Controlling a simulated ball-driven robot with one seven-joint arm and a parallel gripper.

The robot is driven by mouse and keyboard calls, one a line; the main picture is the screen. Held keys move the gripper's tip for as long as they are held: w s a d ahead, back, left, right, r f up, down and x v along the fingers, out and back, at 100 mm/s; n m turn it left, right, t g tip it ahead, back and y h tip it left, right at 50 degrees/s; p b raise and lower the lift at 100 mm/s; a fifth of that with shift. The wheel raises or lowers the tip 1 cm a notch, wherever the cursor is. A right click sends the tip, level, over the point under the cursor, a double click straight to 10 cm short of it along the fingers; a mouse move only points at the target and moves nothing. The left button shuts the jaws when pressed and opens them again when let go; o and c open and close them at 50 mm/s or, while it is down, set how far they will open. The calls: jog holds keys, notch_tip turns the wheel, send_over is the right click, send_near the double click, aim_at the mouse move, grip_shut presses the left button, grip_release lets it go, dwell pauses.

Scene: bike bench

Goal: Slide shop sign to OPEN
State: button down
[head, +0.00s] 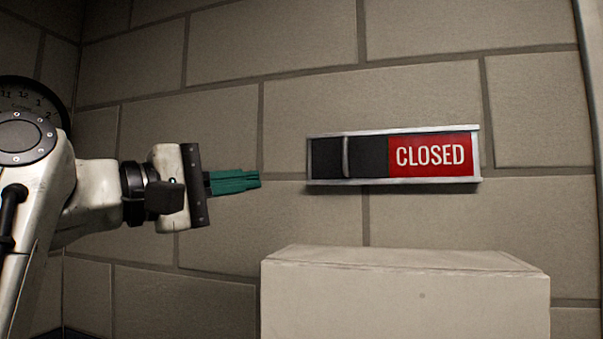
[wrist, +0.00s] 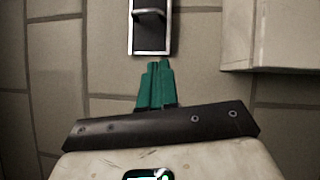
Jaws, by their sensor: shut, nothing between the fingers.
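The shop sign (head: 334,182) is a metal-framed strip on the block wall in the head view. Its right part is red and reads CLOSED. Its left part is covered by a dark sliding panel (head: 370,158) with an upright metal handle (head: 346,157). The left end of the sign, with the handle, also shows at the top of the wrist view (wrist: 151,35). My gripper (head: 258,179) has green fingers, shut and empty. It is left of the sign, apart from it, at about the height of its lower edge. In the wrist view the fingertips (wrist: 157,64) point toward the sign's end.
A pale box-like block (head: 405,300) stands below the sign, and it shows at the upper right of the wrist view (wrist: 285,35). A round clock (head: 30,95) is at the far left, partly behind my arm. The wall between gripper and sign is clear.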

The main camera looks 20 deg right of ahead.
aim_at(346, 156)
jog(key=s+d+x, duration=0.1)
jog(key=s+x, duration=0.1)
jog(key=x, duration=1)
jog(key=shift+s+d+r, duration=0.25)
jog(key=shift+d, duration=0.05)
